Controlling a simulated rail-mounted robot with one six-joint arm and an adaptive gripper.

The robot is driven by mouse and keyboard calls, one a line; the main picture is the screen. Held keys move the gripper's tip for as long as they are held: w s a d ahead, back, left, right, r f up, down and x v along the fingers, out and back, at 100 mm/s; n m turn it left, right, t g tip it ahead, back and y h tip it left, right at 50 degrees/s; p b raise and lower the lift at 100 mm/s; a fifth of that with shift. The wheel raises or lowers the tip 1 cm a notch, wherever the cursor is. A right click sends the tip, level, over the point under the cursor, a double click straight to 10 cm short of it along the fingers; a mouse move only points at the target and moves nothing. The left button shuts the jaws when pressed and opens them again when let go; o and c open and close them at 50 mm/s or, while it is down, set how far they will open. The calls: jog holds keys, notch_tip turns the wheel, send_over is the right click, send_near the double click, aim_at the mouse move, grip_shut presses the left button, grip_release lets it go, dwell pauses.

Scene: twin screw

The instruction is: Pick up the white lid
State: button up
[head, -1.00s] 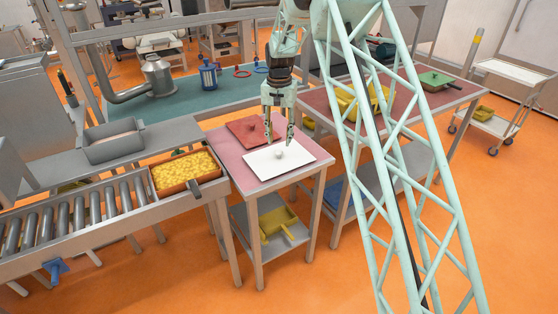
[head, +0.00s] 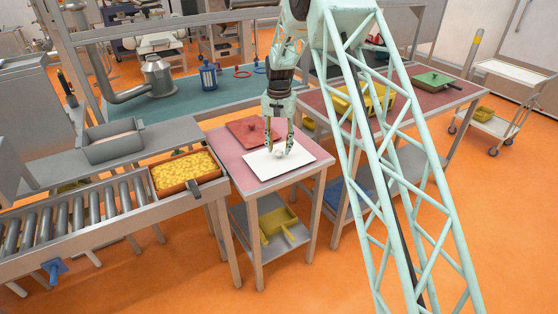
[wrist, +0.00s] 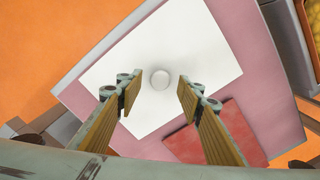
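The white lid (head: 259,170) is a flat square plate with a round white knob (wrist: 160,79) at its middle. It lies on the pink top of a small table, and it fills the middle of the wrist view (wrist: 200,40). My gripper (head: 279,152) points down over the lid, with its fingertips close around the knob in the head view. In the wrist view my gripper (wrist: 157,88) is open, with one finger to each side of the knob and a clear gap on both sides. Nothing is held.
A red lid (head: 248,131) lies just behind the white lid and also shows in the wrist view (wrist: 222,135). An orange bin of yellow pieces (head: 186,172) stands on the left by the roller conveyor (head: 75,216). A yellow crate (head: 365,100) stands on the right table.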

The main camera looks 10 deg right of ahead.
aim_at(279, 151)
jog(key=shift+f, duration=1.5)
jog(key=c, duration=1)
jog(key=shift+o, duration=0.2)
jog(key=shift+r, duration=0.15)
jog(key=shift+r+p, duration=0.4)
jog(key=shift+r, duration=4.5)
jog(key=shift+a, duration=0.1)
